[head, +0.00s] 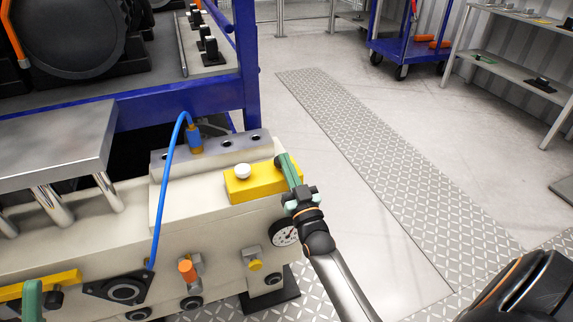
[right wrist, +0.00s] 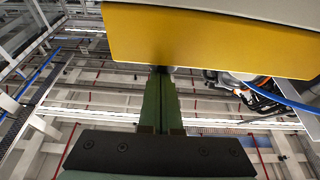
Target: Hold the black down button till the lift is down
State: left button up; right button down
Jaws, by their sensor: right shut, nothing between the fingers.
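The yellow button box (head: 265,182) sits on the right end of the cream drive unit (head: 210,215). A white round button (head: 242,171) shows on its top. My right gripper (head: 284,160) is shut and empty, its green fingers at the box's far right end. In the right wrist view the shut fingers (right wrist: 161,80) reach to the yellow box (right wrist: 210,38), with a small dark spot at their tips. The black button is not clearly visible; the fingers may cover it. A grey plate (head: 60,140), possibly the lift, stands raised on chrome columns. A green piece at lower left may be my left gripper.
A blue hose (head: 164,190) arches up in front of the unit. A blue frame (head: 190,107) with black parts stands behind it. The floor to the right is clear, with a tread-plate strip (head: 375,150). A blue trolley (head: 405,50) and shelves stand farther back.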

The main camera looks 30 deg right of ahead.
notch_tip(320, 180, down, 2)
jog(key=shift+f+b, duration=0.25)
jog(key=shift+b, duration=0.3)
pick_arm(q)
jog(key=shift+f, duration=0.5)
pick_arm(e)
jog(key=shift+f, duration=0.1)
jog(key=shift+s+a+f, duration=0.1)
dwell(2.2)
dwell(1.8)
pick_arm(q)
notch_tip(320, 180, up, 4)
jog(key=p, duration=0.4)
pick_arm(e)
notch_tip(320, 180, up, 6)
jog(key=shift+f, duration=0.2)
pick_arm(q)
jog(key=w+a+f+n+y+p, duration=0.1)
jog(key=w+f+n+y, duration=0.3)
jog(key=f+y, duration=0.2)
jog(key=shift+a+f+n+g, duration=0.3)
jog(key=shift+f, duration=0.5)
pick_arm(e)
jog(key=v, duration=1)
